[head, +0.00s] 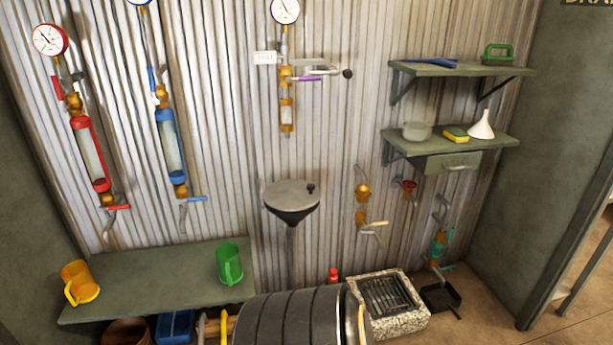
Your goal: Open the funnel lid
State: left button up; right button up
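The dark funnel (290,215) is fixed on the corrugated wall at the centre of the head view, with a pipe running down from it. Its round grey lid (285,192) lies flat over the mouth, so the lid is closed and the inside is hidden. A small black knob (310,188) stands on the lid near its right edge. Neither of my grippers is in view, and nothing touches the lid.
A green shelf (170,265) at lower left holds a yellow jug (78,282) and a green jug (229,264). A gauge pipe with a purple-handled valve (308,77) hangs above the funnel. Right shelves (495,142) hold small items. The space around the funnel is clear.

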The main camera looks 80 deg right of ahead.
aim_at(287, 195)
jog(key=z, duration=2.35)
